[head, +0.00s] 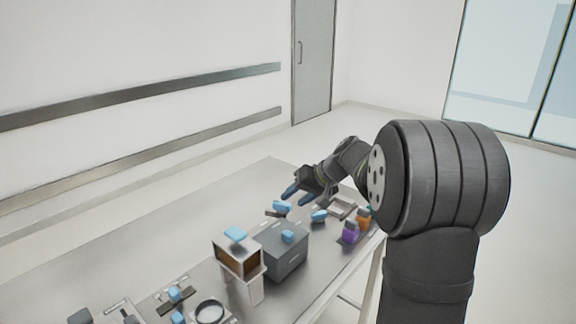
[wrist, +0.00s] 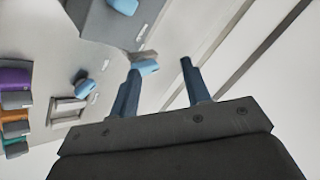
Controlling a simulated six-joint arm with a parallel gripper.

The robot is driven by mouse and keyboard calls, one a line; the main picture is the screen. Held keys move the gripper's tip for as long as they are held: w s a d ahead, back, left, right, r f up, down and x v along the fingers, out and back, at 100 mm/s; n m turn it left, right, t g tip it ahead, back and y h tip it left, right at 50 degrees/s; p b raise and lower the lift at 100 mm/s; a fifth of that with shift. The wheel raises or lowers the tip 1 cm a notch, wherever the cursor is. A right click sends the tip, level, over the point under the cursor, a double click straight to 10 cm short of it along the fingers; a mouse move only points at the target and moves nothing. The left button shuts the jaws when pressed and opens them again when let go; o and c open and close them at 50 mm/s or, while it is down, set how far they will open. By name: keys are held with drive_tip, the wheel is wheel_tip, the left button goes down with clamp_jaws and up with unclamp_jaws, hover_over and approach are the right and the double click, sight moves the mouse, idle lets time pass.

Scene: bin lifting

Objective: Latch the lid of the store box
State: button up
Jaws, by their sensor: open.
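A dark grey box (head: 285,262) stands on the table in the head view, with a small blue handle (head: 287,237) on top. It looks like the store box; its top also shows at the upper left of the wrist view (wrist: 103,22). A blue piece on a dark base (head: 282,206) is behind the box; the same blue piece (wrist: 146,67) shows in the wrist view near my left fingertip. I cannot tell whether it is the latch. My gripper (head: 298,190) is open with blue fingers, beyond the box. Nothing is between its fingers (wrist: 160,67).
A wood-and-white stand with a blue handle (head: 235,233) is beside the grey box. Another blue handle (head: 319,215), a pale tray (head: 341,208), a purple block (head: 350,236) and an orange block (head: 364,220) lie to the right. The table's far left is clear.

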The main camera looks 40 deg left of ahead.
drive_tip(key=a+r+n+t+h, duration=0.2)
drive_tip(key=r+n, duration=0.2)
drive_tip(key=n, duration=0.9)
drive_tip(key=a+r+n+t+h, duration=0.2)
drive_tip(key=r+n+t, duration=0.15)
drive_tip(key=n, duration=0.85)
drive_tip(key=x, duration=1)
drive_tip(key=w+v, duration=0.1)
drive_tip(key=v, duration=0.9)
drive_tip(key=shift+r+g, duration=0.25)
drive_tip(key=shift+g, duration=0.2)
